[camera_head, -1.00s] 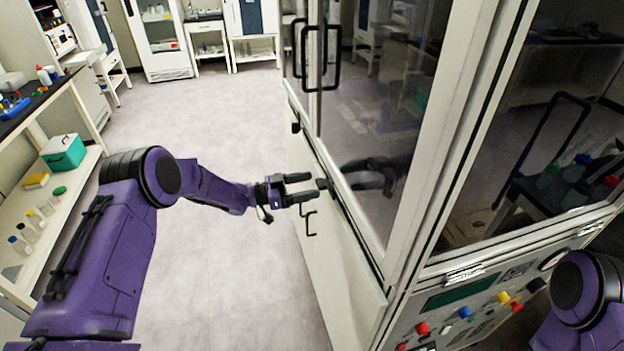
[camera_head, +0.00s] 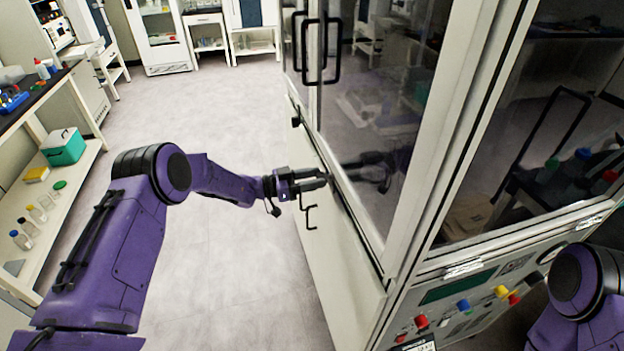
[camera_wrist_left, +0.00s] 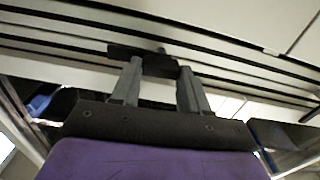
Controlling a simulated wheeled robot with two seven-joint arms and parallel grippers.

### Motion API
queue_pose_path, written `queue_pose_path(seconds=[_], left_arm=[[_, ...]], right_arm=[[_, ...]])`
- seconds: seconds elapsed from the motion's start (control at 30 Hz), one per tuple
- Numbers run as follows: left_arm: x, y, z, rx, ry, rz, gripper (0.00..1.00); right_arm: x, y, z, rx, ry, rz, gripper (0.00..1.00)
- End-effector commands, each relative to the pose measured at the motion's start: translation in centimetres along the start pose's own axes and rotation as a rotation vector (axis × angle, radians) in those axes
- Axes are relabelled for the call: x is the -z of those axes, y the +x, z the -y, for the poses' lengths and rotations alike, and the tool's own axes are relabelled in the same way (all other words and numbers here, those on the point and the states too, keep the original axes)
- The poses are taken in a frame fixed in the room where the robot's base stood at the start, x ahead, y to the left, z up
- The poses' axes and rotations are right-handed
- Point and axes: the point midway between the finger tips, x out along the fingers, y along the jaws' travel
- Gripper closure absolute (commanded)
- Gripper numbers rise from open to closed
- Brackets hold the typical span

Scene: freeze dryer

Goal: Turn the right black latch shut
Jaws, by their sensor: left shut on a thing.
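The right black latch (camera_wrist_left: 158,65) is on the front edge of the tall cabinet, under the glass door. In the left wrist view it is a dark bar lying across the fingertips, slightly tilted to the pale strips behind it. My left gripper (camera_head: 323,180) is shut on this latch, and its two grey fingers show in the left wrist view (camera_wrist_left: 160,76). In the head view the fingers mostly hide the latch. Only a purple part of my right arm shows at the lower right; its gripper is out of view.
The glass door (camera_head: 375,130) has a black handle (camera_head: 335,55). Another black latch (camera_head: 295,121) is farther along the edge. A small handle (camera_head: 310,217) is on the lower panel. A control panel (camera_head: 460,300) is at the right. The floor (camera_head: 230,120) beside the cabinet is clear.

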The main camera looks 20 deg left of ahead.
Motion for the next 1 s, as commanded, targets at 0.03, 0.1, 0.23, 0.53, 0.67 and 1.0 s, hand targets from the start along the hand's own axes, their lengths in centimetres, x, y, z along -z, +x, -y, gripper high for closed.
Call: queue_pose_path(seconds=[0.03, 0.1, 0.23, 0.53, 0.67, 1.0], left_arm=[[-0.2, 0.0, 0.0, 0.0, -0.019, 0.002, 0.86], [-0.2, 0.0, 0.0, 0.0, -0.06, 0.002, 0.86], [-0.3, -0.1, 0.1, 0.0, -0.157, 0.003, 0.86], [-0.3, -0.1, 0.1, 0.0, -0.438, 0.004, 0.86], [-0.3, -0.1, 0.2, 0.0, -0.562, 0.004, 0.86], [-0.4, -0.1, 0.2, 0.001, -0.886, 0.004, 0.86]], right_arm=[[-0.1, 0.3, 0.0, 0.0, 0.0, 0.0, 0.57], [-0.2, 0.5, 0.1, 0.0, 0.0, 0.0, 0.57], [-0.4, 1.1, 0.1, 0.0, 0.0, 0.0, 0.57], [-0.8, 2.0, 0.2, 0.0, 0.0, 0.0, 0.57], [-0.9, 2.2, 0.2, 0.0, 0.0, 0.0, 0.57], [-1.0, 2.4, 0.2, 0.0, 0.0, 0.0, 0.57]])
